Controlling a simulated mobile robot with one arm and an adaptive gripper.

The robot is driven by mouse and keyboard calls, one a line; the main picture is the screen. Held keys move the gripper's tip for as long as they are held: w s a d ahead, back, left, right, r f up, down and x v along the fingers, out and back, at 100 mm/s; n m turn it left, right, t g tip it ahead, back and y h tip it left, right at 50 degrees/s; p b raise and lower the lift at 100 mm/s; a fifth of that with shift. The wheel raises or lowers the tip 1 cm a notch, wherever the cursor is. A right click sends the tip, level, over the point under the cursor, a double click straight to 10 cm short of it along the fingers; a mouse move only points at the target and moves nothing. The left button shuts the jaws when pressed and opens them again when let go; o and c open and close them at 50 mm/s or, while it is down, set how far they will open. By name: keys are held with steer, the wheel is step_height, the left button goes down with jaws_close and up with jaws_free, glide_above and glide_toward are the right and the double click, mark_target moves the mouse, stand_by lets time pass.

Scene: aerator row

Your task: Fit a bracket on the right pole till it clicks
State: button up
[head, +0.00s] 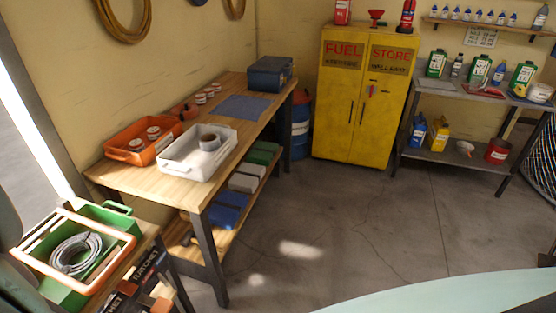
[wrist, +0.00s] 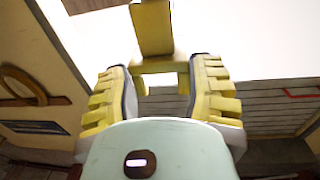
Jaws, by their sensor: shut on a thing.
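In the wrist view my gripper (wrist: 160,85) has its two yellow, dark-padded fingers apart with a yellow piece between them. That piece, which looks like a bracket (wrist: 152,28), has a bar running up and away and a crosspiece near the pads. The gripper is shut on it. No pole can be made out in either view, so I cannot tell where the right pole is. My gripper does not show in the head view.
A wooden workbench (head: 118,179) along the left wall bears an orange tray (head: 120,155) and a white tray (head: 172,169). A yellow fuel cabinet (head: 345,125) stands at the back, beside a metal shelf unit (head: 446,101). The concrete floor (head: 345,215) in the middle is clear.

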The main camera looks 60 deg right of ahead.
step_height(320, 180, down, 6)
steer(key=b, duration=0.4)
steer(key=shift+a+r+b, duration=0.1)
steer(key=shift+b, duration=0.3)
stand_by(0.8)
stand_by(0.6)
steer(key=shift+f+b, duration=2.25)
steer(key=shift+f, duration=0.45)
stand_by(2.1)
steer(key=o, duration=1.2)
steer(key=shift+o, duration=0.2)
steer(key=shift+s, duration=0.1)
